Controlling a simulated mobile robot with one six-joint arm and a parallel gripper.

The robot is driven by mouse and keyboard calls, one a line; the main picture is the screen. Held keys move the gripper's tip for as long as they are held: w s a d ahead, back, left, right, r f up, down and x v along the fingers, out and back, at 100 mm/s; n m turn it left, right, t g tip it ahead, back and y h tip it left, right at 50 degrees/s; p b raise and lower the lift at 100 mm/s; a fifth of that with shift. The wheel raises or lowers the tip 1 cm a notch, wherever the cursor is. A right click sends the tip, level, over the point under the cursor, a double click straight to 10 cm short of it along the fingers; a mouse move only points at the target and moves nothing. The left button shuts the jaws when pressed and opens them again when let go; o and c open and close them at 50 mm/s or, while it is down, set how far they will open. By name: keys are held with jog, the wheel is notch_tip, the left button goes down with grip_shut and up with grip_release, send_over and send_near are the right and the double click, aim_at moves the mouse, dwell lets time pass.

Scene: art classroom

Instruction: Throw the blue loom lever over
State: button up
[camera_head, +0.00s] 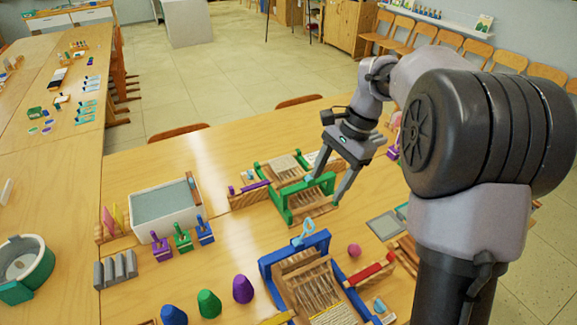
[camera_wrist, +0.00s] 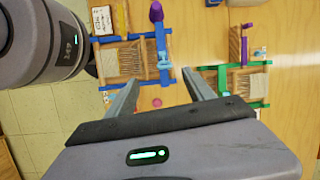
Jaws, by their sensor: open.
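The blue loom (camera_head: 265,268) stands at the front middle of the table, with brown threads in its frame. A light-blue loop-ended lever (camera_head: 308,226) rises from its blue crossbar. In the wrist view the blue loom (camera_wrist: 131,36) is at upper left, and the light-blue lever (camera_wrist: 163,64) shows between my fingers. My gripper (camera_head: 324,190) is open and empty, pointing down, and overlaps the green loom in the head view. In the wrist view its fingertips (camera_wrist: 161,78) are apart, near the lever in the picture. They do not visibly touch it; the height gap is unclear.
A green loom (camera_head: 272,181) stands behind the blue one. A pink ball (camera_head: 354,250) lies right of the blue loom. Purple (camera_head: 243,289) and green (camera_head: 208,304) cones stand at the front. A grey-topped tray (camera_head: 166,205) is at left.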

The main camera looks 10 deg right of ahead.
jog(key=m, duration=0.1)
send_near(309, 224)
jog(key=shift+g+y, duration=0.3)
jog(key=shift+g, duration=0.1)
jog(key=b+x, duration=0.2)
jog(key=x, duration=0.2)
jog(key=b+x, duration=0.2)
jog(key=x, duration=0.2)
jog(key=b+x, duration=0.3)
jog(key=x, duration=0.1)
jog(key=shift+w+d+f, duration=0.15)
jog(key=shift+w+f, duration=0.2)
jog(key=shift+f, duration=0.15)
grip_shut()
